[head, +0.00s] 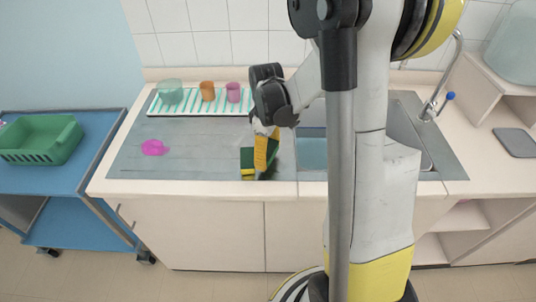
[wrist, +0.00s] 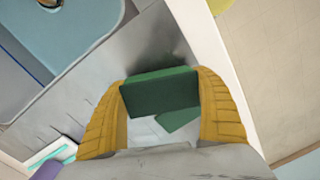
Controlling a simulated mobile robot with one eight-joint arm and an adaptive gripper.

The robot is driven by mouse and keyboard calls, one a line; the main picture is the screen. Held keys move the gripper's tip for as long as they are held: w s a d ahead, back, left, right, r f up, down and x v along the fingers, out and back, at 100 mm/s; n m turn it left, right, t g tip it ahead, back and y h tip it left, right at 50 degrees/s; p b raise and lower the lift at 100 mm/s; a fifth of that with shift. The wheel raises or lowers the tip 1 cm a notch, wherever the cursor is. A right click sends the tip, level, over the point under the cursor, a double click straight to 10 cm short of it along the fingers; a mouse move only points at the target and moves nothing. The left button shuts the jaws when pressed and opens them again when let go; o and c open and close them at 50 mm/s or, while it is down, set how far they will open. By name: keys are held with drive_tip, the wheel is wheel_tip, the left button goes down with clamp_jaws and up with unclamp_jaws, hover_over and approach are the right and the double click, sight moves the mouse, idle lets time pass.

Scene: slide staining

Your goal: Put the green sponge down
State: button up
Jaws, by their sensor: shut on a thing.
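My gripper (head: 262,160) is low over the steel draining board (head: 190,160), near the counter's front edge and just left of the sink. In the wrist view its two yellow fingers (wrist: 160,110) are shut on the green sponge (wrist: 160,92), which lies between their tips. Whether the sponge touches the board is unclear.
A teal-striped rack (head: 190,109) holds a green bowl (head: 169,92), an orange cup (head: 207,91) and a pink cup (head: 233,92). A magenta item (head: 153,147) lies on the board's left. The sink (head: 312,150) is partly hidden by my arm. A blue cart (head: 85,170) carries a green basket (head: 42,142).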

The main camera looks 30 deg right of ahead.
sight(268, 146)
drive_tip(key=shift+f+b, duration=0.35)
drive_tip(key=shift+f, duration=0.15)
drive_tip(key=o, duration=1.4)
drive_tip(key=shift+r, duration=0.1)
drive_tip(key=r+p, duration=0.1)
drive_tip(key=r, duration=0.3)
drive_tip(key=r+p, duration=0.2)
drive_tip(key=r, duration=0.2)
drive_tip(key=r+p, duration=0.2)
drive_tip(key=r, duration=0.2)
drive_tip(key=shift+w+d+r, duration=0.15)
drive_tip(key=shift+w+r, duration=0.2)
drive_tip(key=shift+r, duration=0.3)
drive_tip(key=s+a+r+m+t, duration=0.3)
drive_tip(key=s+a+t, duration=0.1)
drive_tip(key=a, duration=0.3)
drive_tip(key=s+a+r+m+t, duration=0.3)
drive_tip(key=s+a+r+t, duration=0.1)
drive_tip(key=s+a, duration=0.2)
drive_tip(key=shift+s+a+r+m, duration=0.3)
drive_tip(key=shift+s+a, duration=0.1)
drive_tip(key=shift+s, duration=0.35)
